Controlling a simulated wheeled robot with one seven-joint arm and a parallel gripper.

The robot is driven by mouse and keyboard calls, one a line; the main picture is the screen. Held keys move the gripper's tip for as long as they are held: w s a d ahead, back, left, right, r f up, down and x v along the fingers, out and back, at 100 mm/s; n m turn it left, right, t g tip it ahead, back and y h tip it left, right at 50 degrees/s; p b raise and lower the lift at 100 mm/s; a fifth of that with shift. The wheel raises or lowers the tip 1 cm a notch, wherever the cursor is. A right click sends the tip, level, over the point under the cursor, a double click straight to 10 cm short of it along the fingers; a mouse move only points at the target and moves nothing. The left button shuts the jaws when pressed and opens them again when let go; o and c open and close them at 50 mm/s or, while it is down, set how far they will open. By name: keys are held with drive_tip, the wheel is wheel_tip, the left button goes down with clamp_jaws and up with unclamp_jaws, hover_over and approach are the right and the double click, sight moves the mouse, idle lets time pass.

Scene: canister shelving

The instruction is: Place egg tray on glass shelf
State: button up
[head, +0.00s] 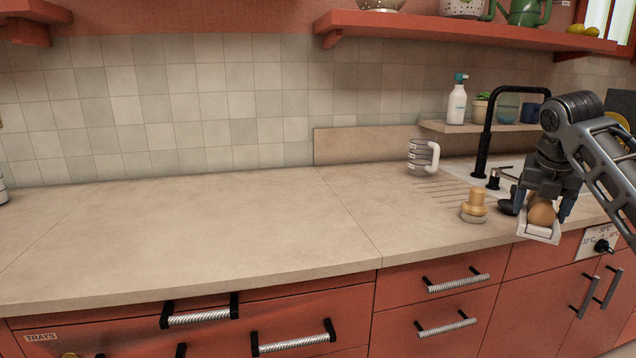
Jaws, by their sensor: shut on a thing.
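My gripper (544,205) is at the right, above the front edge of the counter by the sink. Its blue-tipped fingers are shut on a small white egg tray (537,234) with a brown egg (541,212) in it. The fingers hide part of the tray, so I cannot tell how many eggs it holds. No shelf made of glass is clearly visible. A low beige shelf (447,128) behind the sink holds a white pump bottle, a potted plant and cups. A red wall shelf (420,24) runs above it.
A wooden brush (474,207) stands on the counter left of my gripper. The black faucet (485,130) rises between my gripper and the low shelf's left part. The counter's left and middle (200,225) are clear. A lower-left drawer is labelled TRAYS.

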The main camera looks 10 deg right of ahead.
drive_tip(key=s+a+f+m+g, duration=0.1)
drive_tip(key=s+a+f+m, duration=0.2)
drive_tip(key=a+f, duration=0.7)
drive_tip(key=s+a+f+m+g, duration=0.2)
drive_tip(key=a+f+m, duration=0.5)
drive_tip(key=a+f, duration=0.4)
drive_tip(key=s+a+f+m+g, duration=0.2)
drive_tip(key=s+a+f+m, duration=0.3)
drive_tip(key=a+f, duration=0.6)
drive_tip(key=a, duration=0.3)
drive_tip(key=shift+a, duration=0.15)
drive_tip(key=s+f+m+g+y, duration=0.2)
drive_tip(key=s+f+m+y, duration=0.1)
drive_tip(key=m, duration=0.8)
drive_tip(key=shift+s+d+f, duration=0.3)
drive_tip(key=shift+s+f, duration=0.15)
drive_tip(key=shift+s, duration=0.75)
